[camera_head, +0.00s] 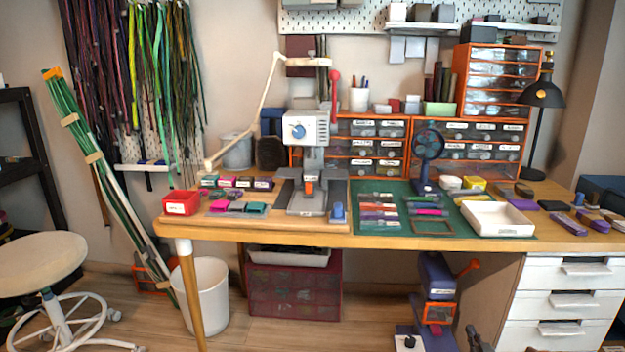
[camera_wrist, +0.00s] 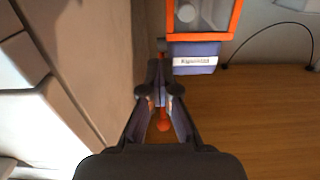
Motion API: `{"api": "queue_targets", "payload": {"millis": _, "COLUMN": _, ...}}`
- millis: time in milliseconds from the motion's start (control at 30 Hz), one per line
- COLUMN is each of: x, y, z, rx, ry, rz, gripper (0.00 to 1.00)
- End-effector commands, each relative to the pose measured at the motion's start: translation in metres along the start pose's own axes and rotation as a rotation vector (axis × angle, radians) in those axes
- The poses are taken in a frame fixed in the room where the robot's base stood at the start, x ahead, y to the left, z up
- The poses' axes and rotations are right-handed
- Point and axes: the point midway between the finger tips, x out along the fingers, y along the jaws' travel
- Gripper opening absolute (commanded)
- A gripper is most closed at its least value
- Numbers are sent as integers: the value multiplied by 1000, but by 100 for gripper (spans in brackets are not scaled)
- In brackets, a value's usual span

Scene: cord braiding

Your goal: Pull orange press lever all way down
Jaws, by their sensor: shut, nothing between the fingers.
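The eyelet press is a purple-grey device (camera_head: 437,277) with an orange-framed clear window, standing on the floor under the table in the head view. Its orange lever (camera_head: 468,267) sticks out up and to the right. In the wrist view the press's labelled block (camera_wrist: 195,60) and orange frame are at the top. The lever's orange-red knob (camera_wrist: 163,125) shows between my finger linkages. My gripper (camera_wrist: 159,72) is shut and empty, its fingertips overlapping the lever shaft; I cannot tell if they touch it. I cannot clearly make out my gripper in the head view.
The white drawer cabinet (camera_head: 567,302) stands to the right of the press, and its pale side is close on the left in the wrist view. The tabletop (camera_head: 280,232) is overhead. Dark red drawers (camera_head: 293,295) stand to the left.

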Motion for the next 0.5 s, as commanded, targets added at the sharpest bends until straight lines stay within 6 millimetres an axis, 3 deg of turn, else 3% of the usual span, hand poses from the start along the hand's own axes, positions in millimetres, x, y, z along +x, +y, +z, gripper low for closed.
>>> {"api": "queue_targets", "payload": {"millis": 500, "x": -28, "y": 0, "z": 41, "rx": 1, "ry": -4, "rz": 1, "gripper": 0}}
